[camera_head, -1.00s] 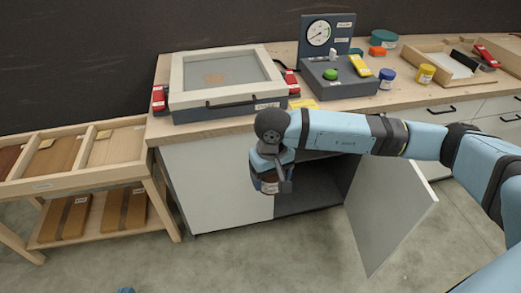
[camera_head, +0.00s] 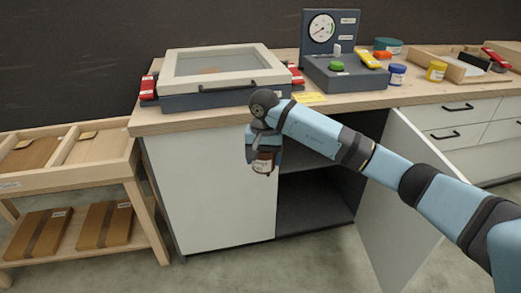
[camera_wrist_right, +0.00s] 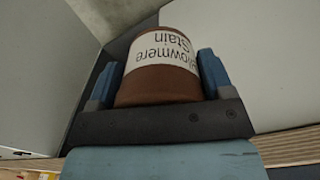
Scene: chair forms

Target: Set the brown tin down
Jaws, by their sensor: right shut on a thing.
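The brown tin (camera_head: 264,165) has a white label and hangs below my right wrist, in front of the open cabinet. My right gripper (camera_head: 262,158) is shut on it. In the right wrist view the brown tin (camera_wrist_right: 160,82) sits between the two blue fingers of the right gripper (camera_wrist_right: 158,80), its label reading in part "Stain". No surface shows touching the tin from below. The cabinet's dark shelf (camera_head: 308,162) and dark floor (camera_head: 312,203) show behind and to the right of it. My left gripper is not in view.
The open cabinet door (camera_head: 405,200) stands out to the right, behind my right arm. The closed white panel (camera_head: 210,190) is to the left. The wooden worktop (camera_head: 200,118) above holds a framed press (camera_head: 212,72) and a gauge box (camera_head: 335,68). A wooden rack (camera_head: 70,180) stands left.

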